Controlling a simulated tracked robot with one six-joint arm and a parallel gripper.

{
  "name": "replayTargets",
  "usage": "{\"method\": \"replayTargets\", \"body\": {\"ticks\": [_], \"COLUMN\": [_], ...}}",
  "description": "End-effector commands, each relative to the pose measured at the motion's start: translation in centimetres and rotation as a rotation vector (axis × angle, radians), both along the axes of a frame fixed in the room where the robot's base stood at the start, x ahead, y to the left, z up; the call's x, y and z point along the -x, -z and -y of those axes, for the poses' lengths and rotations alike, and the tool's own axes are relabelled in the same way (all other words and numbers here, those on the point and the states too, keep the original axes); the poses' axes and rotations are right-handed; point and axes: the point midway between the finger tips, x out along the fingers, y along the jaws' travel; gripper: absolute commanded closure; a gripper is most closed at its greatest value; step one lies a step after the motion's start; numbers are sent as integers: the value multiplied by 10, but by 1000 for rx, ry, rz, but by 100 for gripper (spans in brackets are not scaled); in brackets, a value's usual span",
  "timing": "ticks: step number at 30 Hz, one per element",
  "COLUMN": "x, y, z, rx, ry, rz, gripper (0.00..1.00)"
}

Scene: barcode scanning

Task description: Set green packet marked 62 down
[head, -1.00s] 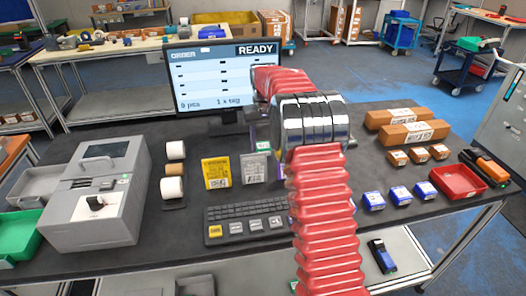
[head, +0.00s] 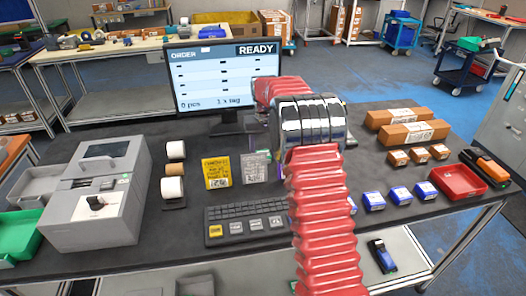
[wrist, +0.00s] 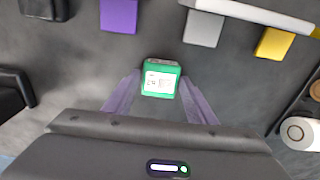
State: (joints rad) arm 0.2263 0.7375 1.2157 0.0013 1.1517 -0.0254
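The green packet (wrist: 160,82) shows in the wrist view between the two purple fingers of my gripper (wrist: 161,80). A white printed label faces up; its number is too small to read. The fingers lie close against the packet's two sides, and it appears gripped. It looks close to the dark desk, but I cannot tell whether it touches it. In the head view my red arm and silver wrist rings hide my gripper and most of the packet.
A yellow packet (head: 216,172), a grey packet (head: 255,168) and a purple packet (wrist: 118,14) stand nearby. The keyboard (head: 245,220), monitor (head: 224,75) and roll stand (head: 174,202) are close. Blue boxes (head: 374,201) and a red tray (head: 457,184) lie right. Bare desk surrounds the green packet.

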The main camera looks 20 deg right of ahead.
Motion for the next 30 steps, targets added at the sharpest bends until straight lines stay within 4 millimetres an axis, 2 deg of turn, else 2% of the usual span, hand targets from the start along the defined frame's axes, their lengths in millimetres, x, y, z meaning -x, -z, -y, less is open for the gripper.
{"method": "replayTargets", "body": {"ticks": [5,13,17,23,30], "x": [0,0,0,0,2], "y": [0,-2,-9,-36,-78], "z": [0,0,0,0,-2], "rx": [0,0,0,1,1], "ry": [0,0,0,0,-1], "rz": [0,1,2,3,3], "gripper": [38,38,38,38,38]}}
